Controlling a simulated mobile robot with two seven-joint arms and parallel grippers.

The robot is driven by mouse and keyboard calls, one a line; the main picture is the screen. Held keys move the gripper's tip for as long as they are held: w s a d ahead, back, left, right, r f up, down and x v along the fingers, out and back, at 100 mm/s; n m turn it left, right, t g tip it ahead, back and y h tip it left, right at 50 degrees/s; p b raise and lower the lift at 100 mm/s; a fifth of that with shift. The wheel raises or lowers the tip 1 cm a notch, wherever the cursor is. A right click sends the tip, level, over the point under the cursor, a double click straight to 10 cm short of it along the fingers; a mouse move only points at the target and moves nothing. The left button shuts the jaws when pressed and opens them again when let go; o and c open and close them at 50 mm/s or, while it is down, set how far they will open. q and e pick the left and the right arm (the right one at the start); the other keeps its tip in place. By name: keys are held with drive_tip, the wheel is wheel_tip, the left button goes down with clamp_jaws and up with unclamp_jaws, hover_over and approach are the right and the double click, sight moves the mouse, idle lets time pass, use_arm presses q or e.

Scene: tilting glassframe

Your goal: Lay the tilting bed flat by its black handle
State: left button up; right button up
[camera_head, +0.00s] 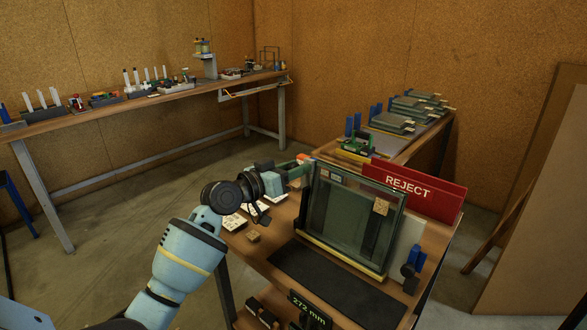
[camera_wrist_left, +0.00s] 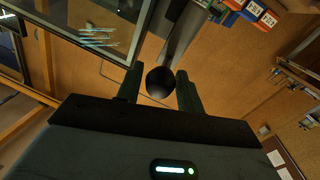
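The tilting bed (camera_head: 345,262) stands steeply tilted on the near table, with a glass pane (camera_head: 340,215) in its frame. My left gripper (camera_head: 298,172) is at the bed's upper left edge. In the left wrist view, the round black knob of the handle (camera_wrist_left: 160,83) shows between the two dark fingers of my left gripper (camera_wrist_left: 158,72). The fingers are apart, with a visible gap on the left of the knob; whether the right finger touches it I cannot tell. In the head view the knob is hidden. My right gripper is not in view.
A red REJECT board (camera_head: 410,188) stands behind the bed. A black mat (camera_head: 335,287) and a display reading 272 mm (camera_head: 309,309) are in front. A blue and black fixture (camera_head: 412,268) stands to the right. A small wooden block (camera_head: 253,237) lies left.

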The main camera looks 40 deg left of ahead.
use_arm(q)
drive_tip(key=shift+c, duration=0.3)
clamp_jaws()
